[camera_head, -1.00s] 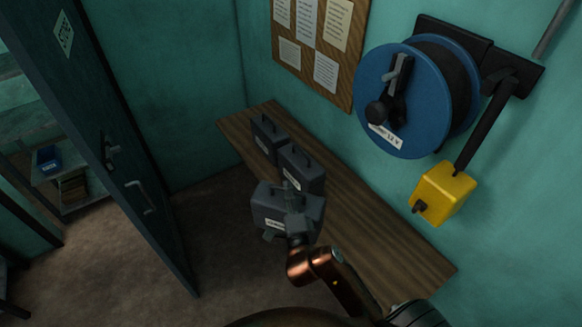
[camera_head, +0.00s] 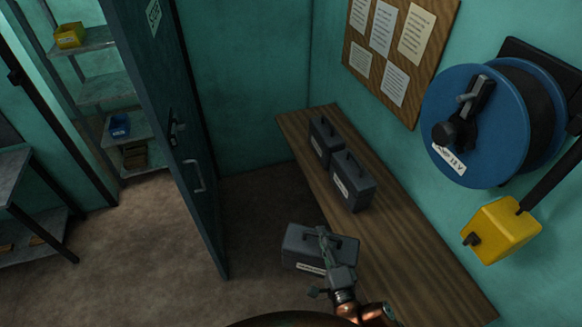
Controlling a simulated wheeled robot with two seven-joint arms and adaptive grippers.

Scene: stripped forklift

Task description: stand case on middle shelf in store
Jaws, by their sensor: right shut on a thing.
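My right gripper (camera_head: 326,250) is shut on a dark grey case (camera_head: 301,243) with a white label on its front. It holds the case in the air, apart from the two cases on the bench. The store is seen past the open dark door at the left. Its shelving shows an upper shelf with a yellow bin, a bare middle shelf (camera_head: 106,88) and a lower shelf (camera_head: 133,128) with a blue bin (camera_head: 120,125). My left gripper is not in view.
Two similar grey cases (camera_head: 353,182) stand on the wooden bench (camera_head: 420,245) along the right wall. The dark door (camera_head: 165,120) stands open between bench and store. A blue hose reel (camera_head: 465,110) and yellow box (camera_head: 502,231) hang on the wall. The floor (camera_head: 150,225) left of the door is clear.

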